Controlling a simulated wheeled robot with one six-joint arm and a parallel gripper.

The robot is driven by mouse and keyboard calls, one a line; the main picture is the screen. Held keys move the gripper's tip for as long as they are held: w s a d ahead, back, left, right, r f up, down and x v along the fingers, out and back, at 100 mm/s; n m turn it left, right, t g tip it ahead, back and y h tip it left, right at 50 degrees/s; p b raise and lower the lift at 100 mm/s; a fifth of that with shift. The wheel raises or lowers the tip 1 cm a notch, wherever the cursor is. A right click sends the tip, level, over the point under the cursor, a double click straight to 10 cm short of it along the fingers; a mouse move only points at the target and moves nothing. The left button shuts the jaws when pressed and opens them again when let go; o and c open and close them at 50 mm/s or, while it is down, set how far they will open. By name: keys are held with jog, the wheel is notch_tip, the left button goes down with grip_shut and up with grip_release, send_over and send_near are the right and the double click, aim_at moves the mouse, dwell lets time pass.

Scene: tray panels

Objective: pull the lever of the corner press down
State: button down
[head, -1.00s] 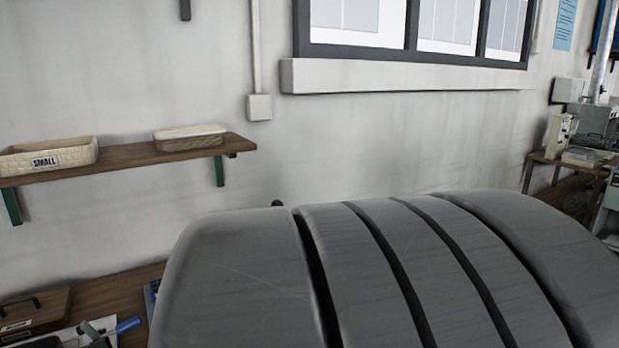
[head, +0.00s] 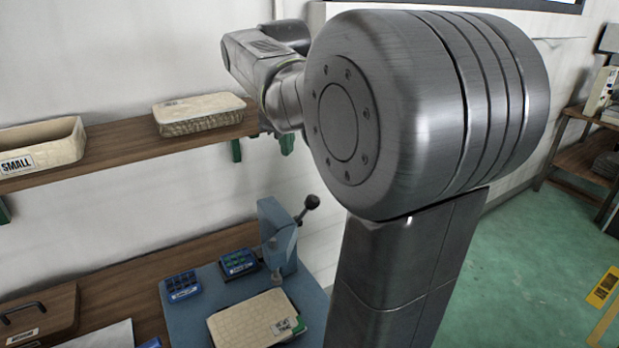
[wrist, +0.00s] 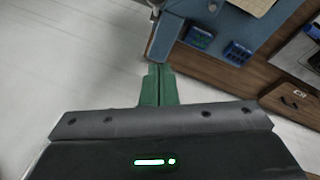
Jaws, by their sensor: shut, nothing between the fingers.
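The corner press (head: 277,235) stands upright on a blue base at the wall side of the bench in the head view. Its lever (head: 303,213) slants up and to the right, ending in a dark round knob (head: 312,201). My gripper (wrist: 160,68) has green fingers, closed together and empty, in the wrist view. The lever is hard to make out in the wrist view. In the head view my arm reaches over the bench, and the gripper is mostly hidden behind it.
A wall shelf (head: 120,150) holds two cream baskets near my arm. A brown case (head: 38,315) lies at the left. Green floor is open at the right.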

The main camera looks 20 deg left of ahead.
jog(key=shift+s, duration=0.1)
notch_tip(320, 180, down, 11)
jog(key=w+d, duration=0.1)
jog(key=d, duration=0.1)
jog(key=shift+w+d+f, duration=0.15)
jog(key=shift+w+d, duration=0.1)
jog(key=shift+w, duration=0.15)
jog(key=shift+f, duration=0.1)
dwell(0.4)
